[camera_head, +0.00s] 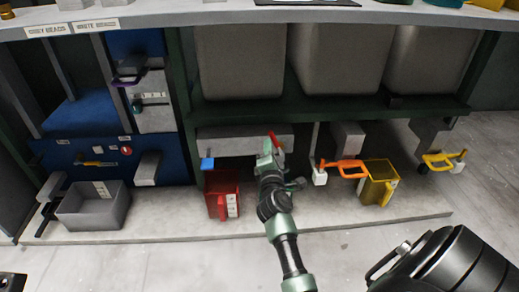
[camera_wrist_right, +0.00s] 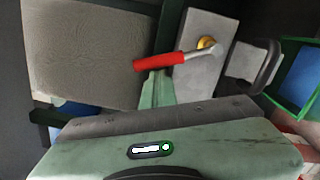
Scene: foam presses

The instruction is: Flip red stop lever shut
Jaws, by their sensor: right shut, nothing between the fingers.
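The red stop lever (camera_head: 274,140) shows in the head view at the front of the grey box under the bins, right beside my right gripper (camera_head: 267,150). In the right wrist view the lever's red handle (camera_wrist_right: 160,62) lies nearly level, tilted slightly up to the right. Its metal arm runs to a brass pivot (camera_wrist_right: 206,43) on a pale grey plate. My right gripper (camera_wrist_right: 155,80) is shut and empty, with its fingertips right at the red handle; I cannot tell whether they touch. The gripper partly hides the lever's mount in the head view. My left gripper is not in view.
A red bin (camera_head: 222,194) stands left of my right arm and a yellow bin (camera_head: 378,183) right of it. Orange handles (camera_head: 345,166) stick out nearby. A grey tray (camera_head: 92,207) sits at far left. Large grey bins (camera_head: 240,62) hang above.

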